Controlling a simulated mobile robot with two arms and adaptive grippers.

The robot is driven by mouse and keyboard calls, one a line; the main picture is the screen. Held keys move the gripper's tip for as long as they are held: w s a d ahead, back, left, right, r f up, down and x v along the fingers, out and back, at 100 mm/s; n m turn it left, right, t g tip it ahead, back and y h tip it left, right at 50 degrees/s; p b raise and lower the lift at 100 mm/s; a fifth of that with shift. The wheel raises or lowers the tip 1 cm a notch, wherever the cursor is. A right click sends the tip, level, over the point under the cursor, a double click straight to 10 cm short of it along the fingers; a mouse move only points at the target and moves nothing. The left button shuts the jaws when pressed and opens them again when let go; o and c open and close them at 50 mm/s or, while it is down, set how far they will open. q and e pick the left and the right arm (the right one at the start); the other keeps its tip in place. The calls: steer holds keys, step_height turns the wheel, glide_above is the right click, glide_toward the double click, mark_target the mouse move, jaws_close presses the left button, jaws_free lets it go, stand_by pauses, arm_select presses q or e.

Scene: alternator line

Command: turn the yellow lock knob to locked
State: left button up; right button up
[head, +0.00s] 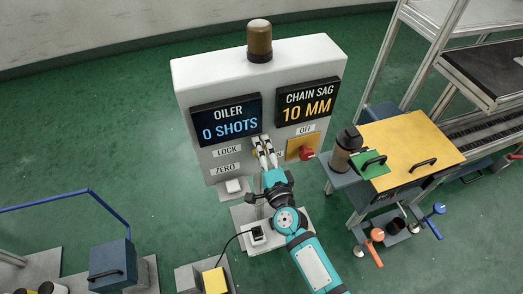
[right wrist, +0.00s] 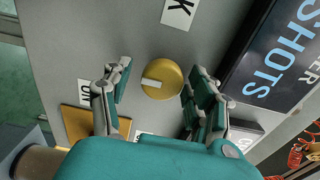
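My left gripper is not in view.
An OILER display (head: 227,118) and a CHAIN SAG display (head: 307,103) are above my right gripper. A red knob (head: 306,153) on a yellow plate is close to its right. A white button (head: 234,186) is below left. A workbench with a yellow top (head: 408,140) stands right.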

steer(key=v, duration=1.2)
stand_by(0.4)
